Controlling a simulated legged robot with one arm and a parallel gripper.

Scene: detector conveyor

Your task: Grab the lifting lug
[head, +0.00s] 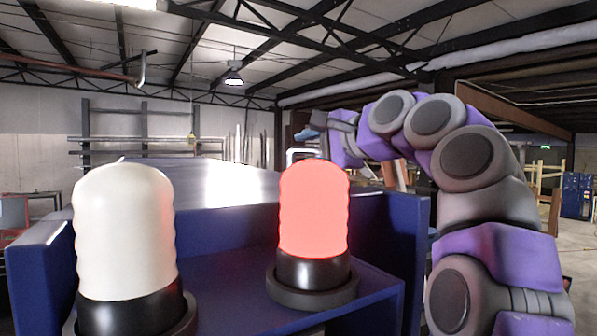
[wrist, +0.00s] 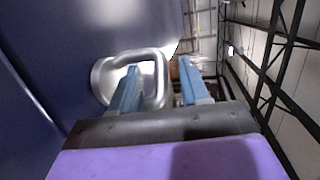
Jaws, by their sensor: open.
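The lifting lug (wrist: 104,78) is a silvery metal loop on a round base, fixed to a dark blue surface in the wrist view. In the head view its top (head: 303,151) shows just behind the red lamp. My gripper (wrist: 158,64) is open and empty, with two blue fingers. In the wrist view the left finger overlaps the loop's opening and the right finger is beyond its right side, so the loop's right bar appears between them. I cannot tell the depth or any contact. In the head view my gripper (head: 308,133) is just above the lug.
A white lamp (head: 125,235) and a lit red lamp (head: 313,212) stand on the blue machine (head: 235,290) in front. A raised blue side panel (head: 404,235) stands right of the red lamp. Metal racks (head: 145,125) are farther back. Open air surrounds my gripper above the machine.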

